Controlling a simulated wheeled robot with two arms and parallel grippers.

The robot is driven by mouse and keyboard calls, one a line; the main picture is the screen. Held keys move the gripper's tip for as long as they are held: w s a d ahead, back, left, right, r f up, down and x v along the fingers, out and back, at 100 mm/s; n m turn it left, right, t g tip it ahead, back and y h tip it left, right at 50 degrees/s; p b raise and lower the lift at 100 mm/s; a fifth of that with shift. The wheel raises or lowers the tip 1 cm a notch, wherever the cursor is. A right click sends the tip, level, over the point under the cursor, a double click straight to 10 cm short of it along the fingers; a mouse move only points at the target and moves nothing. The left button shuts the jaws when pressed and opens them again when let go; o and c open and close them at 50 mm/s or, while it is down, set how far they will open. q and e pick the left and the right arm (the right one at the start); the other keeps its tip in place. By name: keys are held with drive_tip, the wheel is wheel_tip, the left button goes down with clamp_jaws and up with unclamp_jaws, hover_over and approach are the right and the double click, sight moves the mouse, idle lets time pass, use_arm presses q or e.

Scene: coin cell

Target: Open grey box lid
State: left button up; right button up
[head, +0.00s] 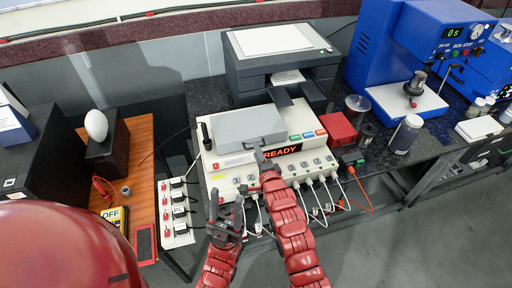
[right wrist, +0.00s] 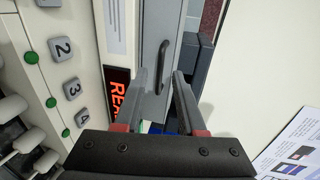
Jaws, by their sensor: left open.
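The grey box (head: 248,127) sits on the cream instrument with its lid closed. The lid's dark handle (right wrist: 162,68) shows in the right wrist view, on the grey front face of the box. My right gripper (head: 266,162) is at the front edge of the box, near the lit READY display. In the right wrist view its two fingers (right wrist: 164,80) are apart, with the handle seen between and just beyond their tips. Whether they touch it cannot be told. My left gripper (head: 226,212) is open and empty, lower and to the left, in front of the instrument.
The cream instrument (head: 222,173) has buttons and several plugged cables along its front. A red box (head: 338,130) and metal jars stand to its right. A dark printer (head: 283,65) stands behind. A white power strip (head: 176,212) lies left, beside the wooden table (head: 143,140).

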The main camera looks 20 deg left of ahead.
drive_tip(key=shift+x, duration=1)
clamp_jaws()
idle(0.9)
